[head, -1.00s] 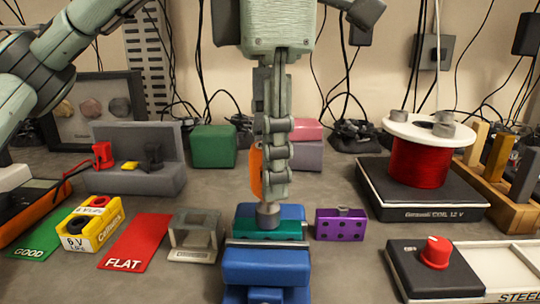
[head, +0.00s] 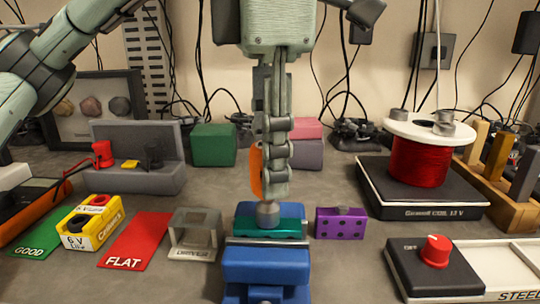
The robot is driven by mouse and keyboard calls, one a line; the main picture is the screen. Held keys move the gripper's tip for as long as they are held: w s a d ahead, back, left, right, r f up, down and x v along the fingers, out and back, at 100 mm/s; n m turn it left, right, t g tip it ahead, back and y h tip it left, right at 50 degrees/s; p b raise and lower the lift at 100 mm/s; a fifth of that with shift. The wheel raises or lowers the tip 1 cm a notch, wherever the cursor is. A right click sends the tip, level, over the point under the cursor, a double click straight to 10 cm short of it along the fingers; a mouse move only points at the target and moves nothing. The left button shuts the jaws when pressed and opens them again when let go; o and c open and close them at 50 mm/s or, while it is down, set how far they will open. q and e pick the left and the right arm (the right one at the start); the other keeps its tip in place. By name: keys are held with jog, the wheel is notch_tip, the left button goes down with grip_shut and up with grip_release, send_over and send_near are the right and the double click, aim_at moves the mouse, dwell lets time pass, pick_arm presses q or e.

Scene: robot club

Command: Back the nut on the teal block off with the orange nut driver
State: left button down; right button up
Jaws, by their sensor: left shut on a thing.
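My left gripper (head: 270,165) hangs down in the middle of the head view, shut on the orange nut driver (head: 256,172). The driver is upright, its orange handle partly hidden behind the fingers. Its grey socket end (head: 268,212) points down onto the top of the teal block (head: 290,228), and the nut is hidden there. The teal block sits in the jaws of a blue vise (head: 265,268). My right gripper is not in view.
A purple block (head: 341,223) stands right of the vise, and a grey stand (head: 194,234) left of it. A red FLAT mat (head: 135,241) and yellow battery box (head: 92,222) lie further left. A red coil (head: 418,160) and a red-knobbed box (head: 436,264) are at the right.

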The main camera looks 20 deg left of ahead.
pick_arm(q)
jog(key=n, duration=0.3)
jog(key=shift+f+n+b, duration=0.1)
jog(key=shift+n+b, duration=0.2)
jog(key=shift+b, duration=0.1)
jog(key=n, duration=0.3)
jog(key=shift+b, duration=0.3)
jog(key=n+b, duration=0.1)
jog(key=n, duration=0.5)
jog(key=c, duration=1.1)
grip_release()
